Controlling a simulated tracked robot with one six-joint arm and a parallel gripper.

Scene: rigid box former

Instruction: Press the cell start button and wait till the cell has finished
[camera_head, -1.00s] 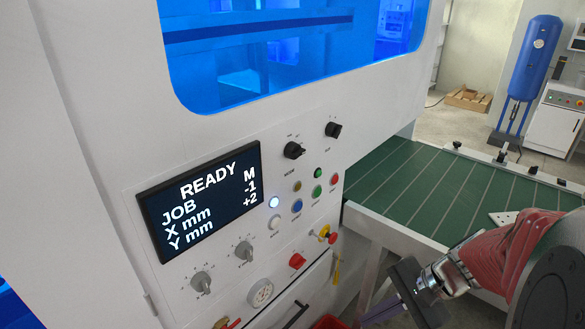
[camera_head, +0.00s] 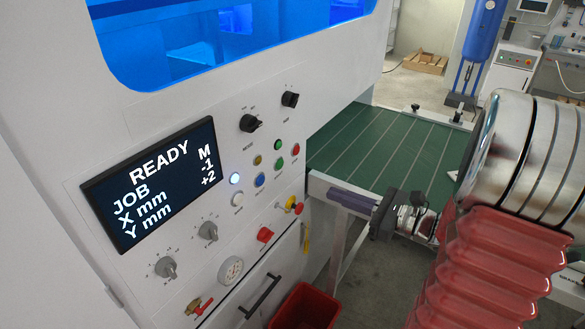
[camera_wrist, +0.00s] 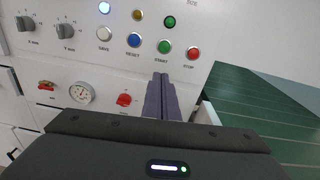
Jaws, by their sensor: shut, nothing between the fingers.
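The start button (camera_head: 279,163) is a green button on the white cell's control panel; in the wrist view the green button marked START (camera_wrist: 165,47) lies just beyond my fingertips. My gripper (camera_head: 331,193) is shut and empty, its dark purple fingers pointing left towards the panel. In the wrist view the shut fingers (camera_wrist: 160,78) end below the start button, apart from it in the picture. The screen (camera_head: 155,184) reads READY, JOB M, X mm -1, Y mm +2. A white lamp (camera_head: 235,178) is lit; the yellow and green lamps look unlit.
Blue reset (camera_wrist: 134,40) and red stop (camera_wrist: 193,53) buttons flank the start button. A red-yellow knob (camera_head: 297,208) and a red switch (camera_head: 265,234) sit below. A green conveyor (camera_head: 375,140) stands to the right, and a red bin (camera_head: 303,307) below the panel.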

